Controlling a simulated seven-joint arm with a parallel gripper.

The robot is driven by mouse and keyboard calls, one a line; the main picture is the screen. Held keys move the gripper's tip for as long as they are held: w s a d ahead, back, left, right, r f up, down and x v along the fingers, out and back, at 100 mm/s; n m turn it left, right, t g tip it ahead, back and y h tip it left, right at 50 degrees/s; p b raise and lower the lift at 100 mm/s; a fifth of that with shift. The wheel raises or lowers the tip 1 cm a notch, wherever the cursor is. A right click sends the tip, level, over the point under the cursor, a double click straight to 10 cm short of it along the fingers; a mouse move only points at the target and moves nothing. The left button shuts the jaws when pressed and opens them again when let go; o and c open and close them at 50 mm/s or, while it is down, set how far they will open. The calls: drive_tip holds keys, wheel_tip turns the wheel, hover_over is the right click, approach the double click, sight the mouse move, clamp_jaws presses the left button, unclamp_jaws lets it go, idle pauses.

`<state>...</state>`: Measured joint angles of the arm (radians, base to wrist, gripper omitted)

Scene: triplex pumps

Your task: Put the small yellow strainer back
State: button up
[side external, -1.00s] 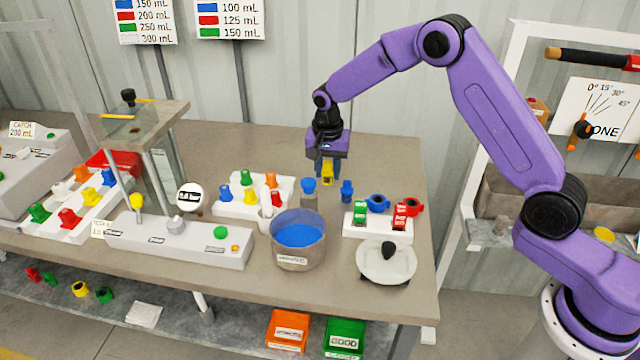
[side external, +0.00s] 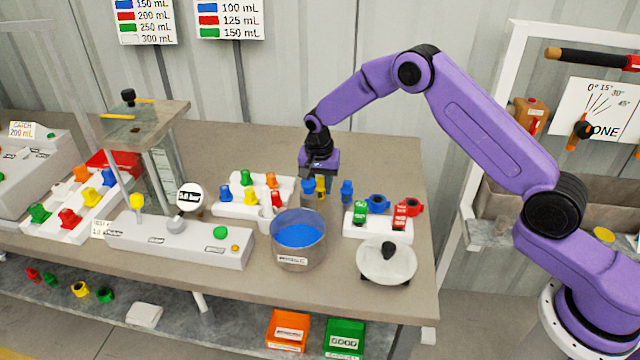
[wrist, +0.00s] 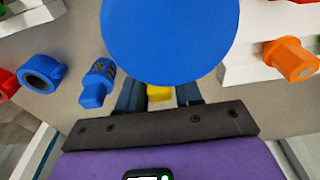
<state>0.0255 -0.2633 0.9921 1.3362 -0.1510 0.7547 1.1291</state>
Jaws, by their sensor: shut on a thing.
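My gripper (side external: 319,183) is shut on a small yellow piece (side external: 321,189), which I take to be the yellow strainer. In the wrist view the yellow piece (wrist: 159,93) shows only as a sliver between my blue fingers. I cannot tell whether the piece touches the bench. A white rack (side external: 222,209) with several coloured pieces stands to the left.
A clear tub with blue contents (side external: 299,255) stands in front. A small blue fitting (side external: 346,190), a blue ring (side external: 377,201) and a white block (side external: 364,233) with green and red pieces are to the right. The bench behind my gripper is clear.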

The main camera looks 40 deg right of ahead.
sight(319, 189)
drive_tip(key=shift+f, duration=0.15)
drive_tip(key=o, duration=1)
wheel_tip(319, 189, up, 12)
drive_tip(key=s+a, duration=0.1)
